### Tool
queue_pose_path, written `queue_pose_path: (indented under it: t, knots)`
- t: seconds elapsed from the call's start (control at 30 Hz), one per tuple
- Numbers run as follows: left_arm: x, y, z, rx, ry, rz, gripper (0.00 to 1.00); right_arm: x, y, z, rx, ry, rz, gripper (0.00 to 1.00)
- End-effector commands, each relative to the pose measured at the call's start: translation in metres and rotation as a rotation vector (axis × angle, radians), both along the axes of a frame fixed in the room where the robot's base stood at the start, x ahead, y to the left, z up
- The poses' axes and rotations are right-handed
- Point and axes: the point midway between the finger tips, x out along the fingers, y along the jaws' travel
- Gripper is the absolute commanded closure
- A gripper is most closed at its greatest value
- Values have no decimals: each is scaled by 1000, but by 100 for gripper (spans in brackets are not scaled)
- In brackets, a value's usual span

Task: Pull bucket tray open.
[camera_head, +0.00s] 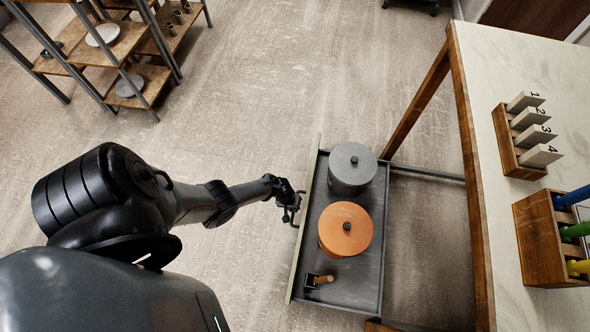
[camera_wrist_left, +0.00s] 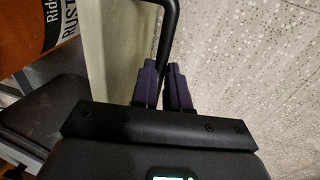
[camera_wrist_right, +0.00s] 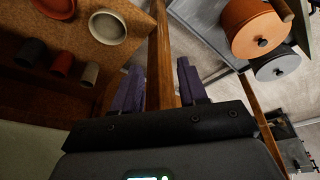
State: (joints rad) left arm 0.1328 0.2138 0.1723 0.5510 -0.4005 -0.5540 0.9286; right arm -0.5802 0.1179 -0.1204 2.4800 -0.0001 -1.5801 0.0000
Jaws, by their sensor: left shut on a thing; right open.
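The bucket tray (camera_head: 362,285) is a dark grey drawer with a pale front panel, standing out to the left of the table. It holds a grey lidded bucket (camera_head: 352,165) and an orange lidded bucket (camera_head: 345,230). My left gripper (camera_head: 290,203) is at the outer side of the front panel, shut on the tray's dark bar handle. In the left wrist view the handle (camera_wrist_left: 167,35) runs down between the purple fingers (camera_wrist_left: 164,82). My right gripper (camera_wrist_right: 157,85) is open and empty in its wrist view, with a wooden table leg behind it. The head view does not show it.
A small brush-like wooden item (camera_head: 322,280) lies in the tray's near end. The table (camera_head: 545,65) bears a numbered block rack (camera_head: 510,145) and a wooden holder (camera_head: 538,240) with coloured tools. Shelves (camera_head: 125,40) stand at the far left. The floor left of the tray is clear.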

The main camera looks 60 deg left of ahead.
Motion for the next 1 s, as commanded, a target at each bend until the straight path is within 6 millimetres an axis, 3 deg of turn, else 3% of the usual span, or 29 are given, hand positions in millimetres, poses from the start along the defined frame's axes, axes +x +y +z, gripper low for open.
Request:
queue_pose_path:
  t: [0.43,0.47,0.6,1.0]
  knots:
    - [-4,3,-3,4,4,3,100,0,-2,-1,-7,0,5,57]
    - [-4,3,-3,4,4,3,81,0,-2,-1,-7,1,4,57]
    - [-3,2,-2,4,3,2,60,0,-1,-1,-5,0,4,57]
    - [-2,2,5,1,0,0,60,0,1,5,3,0,-2,57]
